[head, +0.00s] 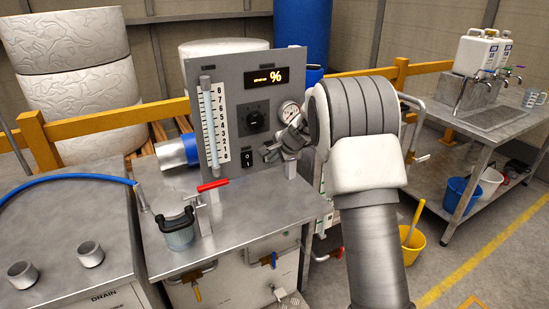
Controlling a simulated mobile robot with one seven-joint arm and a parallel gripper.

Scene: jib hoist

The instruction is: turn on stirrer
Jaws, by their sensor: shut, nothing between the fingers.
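A grey upright control panel (232,100) stands on the steel bench. It carries an orange lit display (263,78), a black round knob (252,118) and a small black switch (248,160) with a white mark low down. My gripper (267,155) is shut and empty, just right of the switch at the panel's lower right. I cannot tell whether it touches the panel. A beaker-like vessel with a black collar (178,228) stands at the bench's front left. I cannot tell which part is the stirrer itself.
A scale tube (213,125) and a round gauge (289,112) are on the panel. A red-handled valve (212,185) stands in front, with a blue cylinder (178,151) to the left. A side table (495,128) is at the right. The bench front is partly clear.

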